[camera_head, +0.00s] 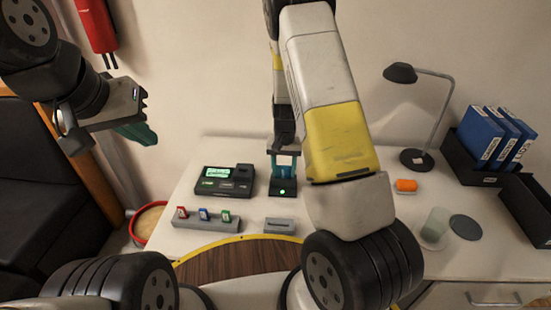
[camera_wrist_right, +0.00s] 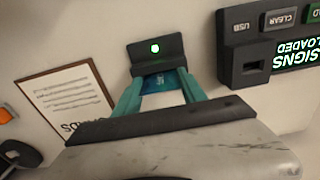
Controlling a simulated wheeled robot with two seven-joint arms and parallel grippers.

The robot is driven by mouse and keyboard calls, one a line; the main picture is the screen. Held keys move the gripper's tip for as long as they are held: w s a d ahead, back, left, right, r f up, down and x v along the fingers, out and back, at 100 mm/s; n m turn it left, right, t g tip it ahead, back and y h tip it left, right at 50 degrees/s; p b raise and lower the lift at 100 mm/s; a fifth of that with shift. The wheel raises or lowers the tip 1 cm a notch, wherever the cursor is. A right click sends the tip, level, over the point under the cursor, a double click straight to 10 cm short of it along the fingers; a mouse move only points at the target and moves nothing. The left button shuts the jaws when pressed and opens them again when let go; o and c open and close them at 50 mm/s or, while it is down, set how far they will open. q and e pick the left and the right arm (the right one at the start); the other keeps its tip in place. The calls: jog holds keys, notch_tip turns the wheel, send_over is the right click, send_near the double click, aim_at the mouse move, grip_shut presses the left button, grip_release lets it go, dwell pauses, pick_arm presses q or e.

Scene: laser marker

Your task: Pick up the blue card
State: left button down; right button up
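The blue card (camera_wrist_right: 163,83) shows between my right gripper's teal fingers in the right wrist view, at a small black device with a green light (camera_wrist_right: 155,48). In the head view this device (camera_head: 283,189) stands at mid-table, with my right gripper (camera_head: 284,170) pointing down over it. The right fingers are apart, one at each side of the card. Whether they press on its edges I cannot tell. My left gripper (camera_head: 138,133) hangs at the upper left, away from the table. Its fingers overlap in view, so its opening is unclear.
A black machine with a green screen (camera_head: 223,181) stands left of the device. In front are a grey rack (camera_head: 190,224) with red, blue and green pieces and a grey slotted block (camera_head: 279,226). A lamp (camera_head: 416,158) and blue binders (camera_head: 481,137) stand at right.

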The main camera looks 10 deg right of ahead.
jog(key=c, duration=0.7)
jog(key=shift+r, duration=0.5)
jog(key=r, duration=0.1)
jog(key=s+r, duration=0.1)
jog(key=shift+a+r, duration=0.2)
jog(key=shift+r, duration=0.15)
jog(key=s+a, duration=0.1)
jog(key=s, duration=0.3)
jog(key=s+a+r, duration=0.1)
jog(key=s+a, duration=0.1)
jog(key=s, duration=0.3)
jog(key=s+a, duration=0.1)
jog(key=s, duration=0.4)
jog(key=shift+s+a+r, duration=0.1)
jog(key=shift+a+r, duration=0.05)
jog(key=shift+a, duration=0.25)
